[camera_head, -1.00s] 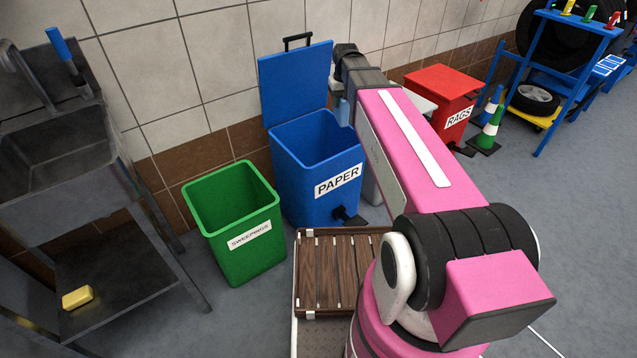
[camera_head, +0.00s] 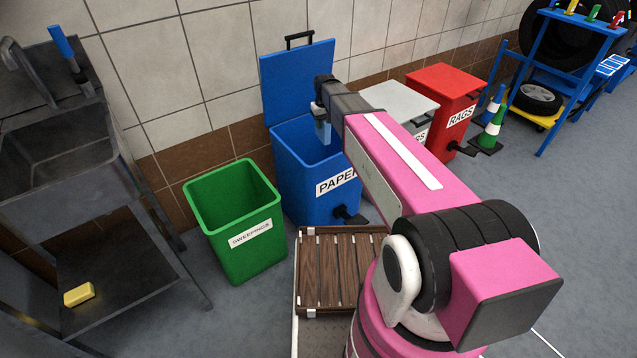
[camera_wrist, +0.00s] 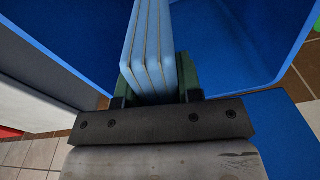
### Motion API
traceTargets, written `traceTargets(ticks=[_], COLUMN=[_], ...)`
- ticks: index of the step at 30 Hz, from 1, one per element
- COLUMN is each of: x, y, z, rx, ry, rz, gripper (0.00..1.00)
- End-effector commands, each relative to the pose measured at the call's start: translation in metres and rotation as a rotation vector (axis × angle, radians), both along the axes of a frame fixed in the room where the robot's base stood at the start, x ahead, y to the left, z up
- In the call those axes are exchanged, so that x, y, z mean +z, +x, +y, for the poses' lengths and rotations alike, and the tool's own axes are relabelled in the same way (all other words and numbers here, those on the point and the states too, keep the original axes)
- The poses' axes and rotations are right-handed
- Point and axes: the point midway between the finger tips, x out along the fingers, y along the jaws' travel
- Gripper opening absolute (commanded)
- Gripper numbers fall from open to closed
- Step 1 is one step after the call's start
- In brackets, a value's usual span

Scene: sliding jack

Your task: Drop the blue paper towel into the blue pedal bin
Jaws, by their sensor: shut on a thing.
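The blue pedal bin (camera_head: 302,190), labelled PAPER, stands against the wall with its lid (camera_head: 297,82) raised. My gripper (camera_head: 321,118) is over the bin's open top, near its right rim. It is shut on the folded light-blue paper towel (camera_head: 323,132), which hangs down from the fingers. In the wrist view, the towel (camera_wrist: 152,45) shows as a layered stack between the green finger pads, with the bin's blue inside walls (camera_wrist: 215,40) around and below it.
A green open bin labelled SWEEPINGS (camera_head: 237,220) stands to the left of the blue bin. A grey closed bin (camera_head: 400,105) and a red RAGS bin (camera_head: 447,105) stand to the right. A slatted wooden crate (camera_head: 335,270) is in front.

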Motion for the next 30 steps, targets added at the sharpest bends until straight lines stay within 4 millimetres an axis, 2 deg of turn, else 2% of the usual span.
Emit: traceTargets(ticks=[6, 14, 15, 17, 18, 26, 30], x=[-0.017, -0.019, -0.019, -0.019, -0.019, -0.018, -0.009], y=[0.0, 0.0, 0.0, 0.0, 0.0, 0.0, -0.001], z=[0.0, 0.0, 0.0, 0.0, 0.0, 0.0, 0.0], rx=[0.0, 0.0, 0.0, 0.0, 0.0, 0.0, 0.0], ry=[0.0, 0.0, 0.0, 0.0, 0.0, 0.0, 0.0], rz=[0.0, 0.0, 0.0, 0.0, 0.0, 0.0, -0.001], gripper=[0.0, 0.0, 0.4, 0.59, 0.63, 0.63, 0.63])
